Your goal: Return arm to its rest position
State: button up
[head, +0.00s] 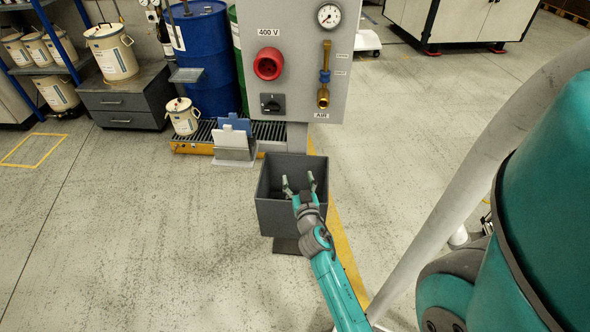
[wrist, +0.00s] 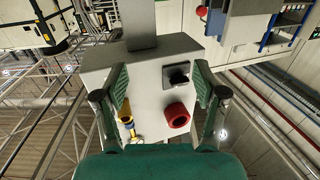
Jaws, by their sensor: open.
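My teal arm (head: 335,285) reaches forward from the lower right in the head view. My gripper (head: 298,183) is at its end, with its two fingers apart and nothing between them. It appears in front of or over the opening of a dark grey bin (head: 275,217); its height above the bin is hard to tell. In the wrist view, my gripper's green-padded fingers (wrist: 160,80) are spread wide. The grey panel (wrist: 150,65) shows upside down beyond them, apart from the fingers.
The panel (head: 300,50) carries a red socket (head: 268,64), a black switch (head: 272,104), a gauge (head: 329,15) and a brass air valve (head: 323,75). Blue drum (head: 205,60) and pails stand at back left. The floor left of the bin is clear.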

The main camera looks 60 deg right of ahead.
jog(key=shift+v, duration=2)
jog(key=s+a+f+n+t+y, duration=0.1)
jog(key=s+a+n+t+y, duration=0.2)
jog(key=a, duration=0.9)
jog(key=s+a+f+n+y, duration=0.25)
jog(key=s+a+y, duration=0.25)
jog(key=a, duration=0.8)
jog(key=s+a+r+n+y, duration=0.2)
jog(key=s+a+r+y, duration=0.1)
jog(key=s+a+r, duration=0.2)
jog(key=s+a+r+n+y, duration=0.2)
jog(key=s+a+r, duration=0.3)
jog(key=s, duration=0.4)
jog(key=shift+s+a+y, duration=0.2)
jog(key=shift+s+y, duration=0.2)
jog(key=shift+r+n, duration=0.1)
jog(key=shift+n, duration=0.15)
